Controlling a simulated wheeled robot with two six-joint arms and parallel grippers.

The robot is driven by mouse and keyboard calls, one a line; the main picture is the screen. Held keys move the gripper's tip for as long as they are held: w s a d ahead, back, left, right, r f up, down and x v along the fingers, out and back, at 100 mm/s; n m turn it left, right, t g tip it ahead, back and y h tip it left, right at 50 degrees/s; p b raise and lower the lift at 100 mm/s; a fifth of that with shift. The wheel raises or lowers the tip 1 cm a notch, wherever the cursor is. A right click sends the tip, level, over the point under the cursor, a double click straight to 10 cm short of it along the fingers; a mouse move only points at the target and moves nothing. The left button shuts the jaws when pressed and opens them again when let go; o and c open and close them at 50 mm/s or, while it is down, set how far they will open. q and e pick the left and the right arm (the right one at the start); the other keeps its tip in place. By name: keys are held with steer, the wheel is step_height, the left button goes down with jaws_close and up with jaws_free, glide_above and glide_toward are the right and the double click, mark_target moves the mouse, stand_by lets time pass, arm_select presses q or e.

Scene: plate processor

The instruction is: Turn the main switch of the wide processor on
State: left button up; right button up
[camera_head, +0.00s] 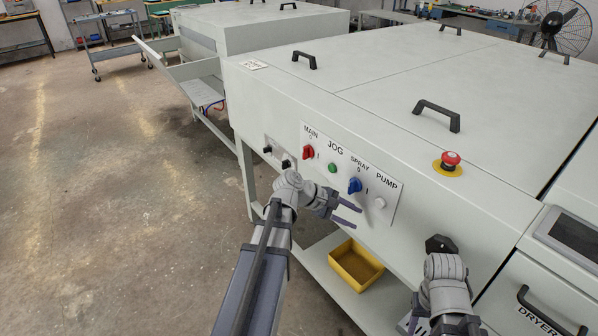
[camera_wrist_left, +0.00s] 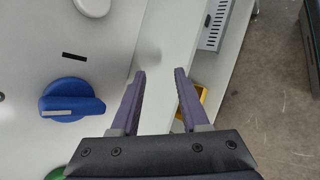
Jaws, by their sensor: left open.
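The red main switch (camera_head: 308,152) is on the wide processor's front panel (camera_head: 326,127), under the label MAIN. Its exact setting is too small to tell. My left gripper (camera_head: 352,214) is open and empty, below and to the right of the main switch, just under the blue spray switch (camera_head: 355,185). In the left wrist view its fingers (camera_wrist_left: 160,75) are apart with nothing between them. The blue spray switch (camera_wrist_left: 70,100) lies left of the fingers, and the red switch is out of that view. My right arm shows at lower right; its fingers are not clear.
The green jog button (camera_head: 332,168) and white pump knob (camera_head: 380,203) share the panel. A red emergency stop (camera_head: 451,158) sits on the top edge. A black knob (camera_head: 440,245) is near my right arm. A yellow bin (camera_head: 356,265) is on the lower shelf. Floor at left is open.

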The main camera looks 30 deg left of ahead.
arm_select(q)
steer(key=w+a+r+n+t+b, duration=0.25)
steer(key=a+n+t, duration=0.4)
steer(key=a, duration=0.65)
steer(key=n+t+y+b, duration=0.1)
steer(key=n+t, duration=0.3)
steer(key=n, duration=0.5)
glide_toward(303, 151)
steer(key=shift+x, duration=4.15)
arm_select(e)
step_height(303, 151, down, 5)
arm_select(q)
jaws_close()
